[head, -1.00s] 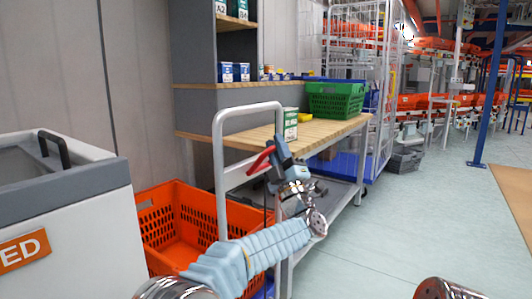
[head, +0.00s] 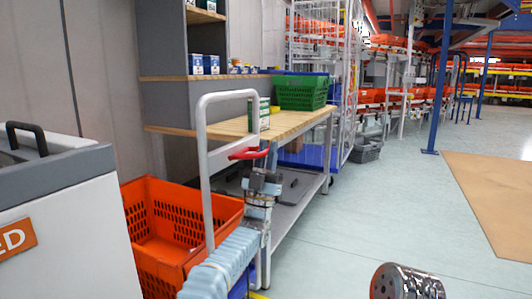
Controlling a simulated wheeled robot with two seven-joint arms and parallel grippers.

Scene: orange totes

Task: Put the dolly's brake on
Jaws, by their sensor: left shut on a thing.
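The dolly's grey tubular handle (head: 205,170) stands upright left of centre in the head view. A red lever (head: 245,154) sticks out near it, roughly level. My left gripper (head: 264,162) points upward at the lever's right end and is shut on it. The gripper's jaws partly hide that end. My pale blue left arm comes up from the bottom. The dolly's lower part is largely hidden behind this arm and the orange tote. My right gripper is out of view; only a metal part of my right arm shows at the bottom.
An orange tote (head: 135,197) stands left of the handle, beside a white and grey cabinet (head: 70,220). A wooden-topped bench (head: 290,121) with a green basket (head: 303,92) is behind. Open floor (head: 400,200) lies to the right.

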